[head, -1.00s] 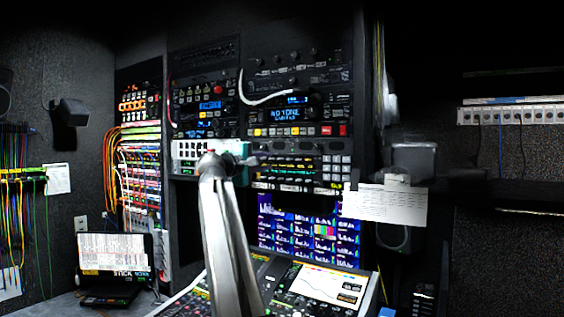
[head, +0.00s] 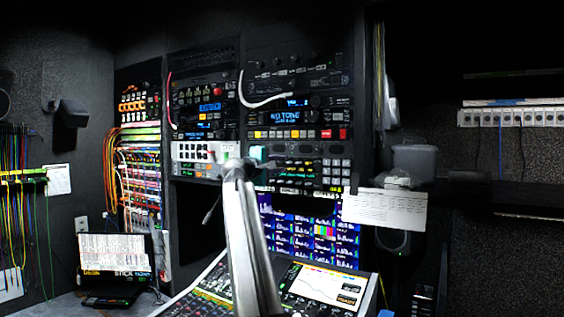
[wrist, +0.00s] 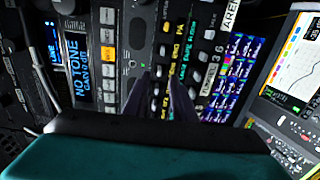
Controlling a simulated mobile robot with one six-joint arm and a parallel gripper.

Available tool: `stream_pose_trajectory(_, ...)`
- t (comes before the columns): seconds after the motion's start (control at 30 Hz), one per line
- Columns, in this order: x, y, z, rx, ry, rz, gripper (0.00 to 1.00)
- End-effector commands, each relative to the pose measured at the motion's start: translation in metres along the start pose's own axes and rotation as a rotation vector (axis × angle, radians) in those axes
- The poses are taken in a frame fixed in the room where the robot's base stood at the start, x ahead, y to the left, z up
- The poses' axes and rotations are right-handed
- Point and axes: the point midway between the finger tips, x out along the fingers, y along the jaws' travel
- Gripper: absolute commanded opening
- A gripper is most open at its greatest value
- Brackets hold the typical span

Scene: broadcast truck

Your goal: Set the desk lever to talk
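I cannot make out the desk lever or a talk marking with certainty. A thin, slanted grey rod (head: 211,210) shows in the dark opening left of my arm in the head view; I cannot tell whether it is the lever. The mixing desk (head: 322,286) lies low in front, partly behind my arm. My gripper (head: 275,163), with a teal body, is in front of the rack, above the desk. In the wrist view my gripper's two dark fingers (wrist: 159,76) stand apart with nothing between them. They point at the rack's button panel; contact is not visible.
The rack holds a "NO TONE" display (head: 285,117) and a white cable (head: 262,101). Blue monitor screens (head: 335,240) are behind the desk. A paper sheet (head: 385,209) hangs right of them. A laptop (head: 115,260) stands at the left.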

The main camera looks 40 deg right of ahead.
Motion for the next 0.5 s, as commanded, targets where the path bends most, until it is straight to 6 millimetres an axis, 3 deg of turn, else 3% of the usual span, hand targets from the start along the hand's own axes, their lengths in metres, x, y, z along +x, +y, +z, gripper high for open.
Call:
stream_pose_trajectory(0.2,0.030,0.002,-0.001,-0.001,-0.001,-0.001,0.24)
stream_pose_trajectory(0.5,0.046,0.001,0.000,-0.001,0.000,0.000,0.24)
